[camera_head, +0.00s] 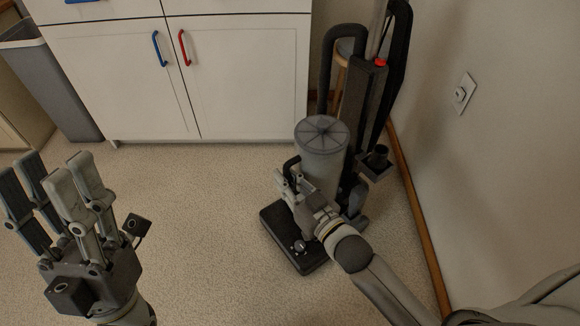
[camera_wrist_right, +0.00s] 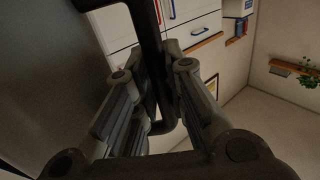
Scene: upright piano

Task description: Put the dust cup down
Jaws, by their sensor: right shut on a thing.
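The dust cup (camera_head: 324,165) is a grey cylinder with a ribbed round lid. It is upright in front of the upright vacuum (camera_head: 358,100), over its black floor head (camera_head: 300,256). I cannot tell whether it touches the vacuum. My right gripper (camera_head: 290,186) is shut on the cup's black handle, at the cup's left side. In the right wrist view the handle (camera_wrist_right: 150,45) runs between the fingers (camera_wrist_right: 160,85), and the cup's dark wall (camera_wrist_right: 45,80) fills the left. My left gripper (camera_head: 45,172) is open and empty at the far left, away from the cup.
White cabinets (camera_head: 120,80) with blue and red handles stand at the back. A grey bin (camera_head: 50,85) is at the back left. The wall (camera_head: 480,170) with an outlet (camera_head: 463,92) bounds the right. The speckled floor (camera_head: 200,220) between my grippers is clear.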

